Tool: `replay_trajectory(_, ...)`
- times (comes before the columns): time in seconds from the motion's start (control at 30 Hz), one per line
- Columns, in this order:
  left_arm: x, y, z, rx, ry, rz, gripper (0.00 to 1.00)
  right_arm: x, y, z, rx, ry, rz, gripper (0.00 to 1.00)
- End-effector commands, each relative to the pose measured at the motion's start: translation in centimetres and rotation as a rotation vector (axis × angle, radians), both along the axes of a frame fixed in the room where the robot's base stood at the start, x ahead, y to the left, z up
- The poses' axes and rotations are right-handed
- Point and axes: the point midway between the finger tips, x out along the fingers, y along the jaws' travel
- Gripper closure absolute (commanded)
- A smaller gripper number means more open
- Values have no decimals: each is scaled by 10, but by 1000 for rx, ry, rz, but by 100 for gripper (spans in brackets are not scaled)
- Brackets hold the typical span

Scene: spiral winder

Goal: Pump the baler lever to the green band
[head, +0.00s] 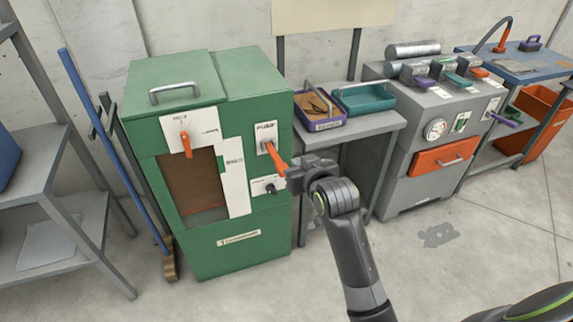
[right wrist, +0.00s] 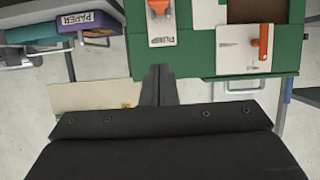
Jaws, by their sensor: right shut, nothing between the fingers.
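The green baler (head: 240,245) stands left of centre. Its orange pump lever (head: 275,156) slants down to the right on a white plate at the front's right side. The lever's upper part also shows at the top of the right wrist view (right wrist: 159,6). My right gripper (head: 291,174) is shut and empty, at the lever's lower end in the head view; I cannot tell whether they touch. Its closed fingers (right wrist: 158,84) show in the right wrist view. I cannot make out a green band. My left gripper is out of view.
Another orange handle (head: 186,144) hangs on the baler's left plate, and a dark knob (head: 270,188) sits below the pump lever. A table (head: 372,126) with trays stands right of the baler. A grey machine (head: 400,165) with a dial stands beyond. Floor in front is clear.

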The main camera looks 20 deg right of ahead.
Motion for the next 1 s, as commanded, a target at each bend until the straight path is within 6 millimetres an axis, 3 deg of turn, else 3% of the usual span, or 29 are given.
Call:
replay_trajectory(0.17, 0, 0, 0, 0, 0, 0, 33, 13, 0, -6, -2, 1, 1, 100)
replay_trajectory(0.77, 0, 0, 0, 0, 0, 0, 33, 94, 3, -38, -1, 1, 0, 100)
replay_trajectory(0.83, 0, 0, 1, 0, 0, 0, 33, 89, 3, -53, 1, 6, 0, 100)
replay_trajectory(1.0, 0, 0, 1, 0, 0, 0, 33, 87, 3, -71, 1, 2, 1, 100)
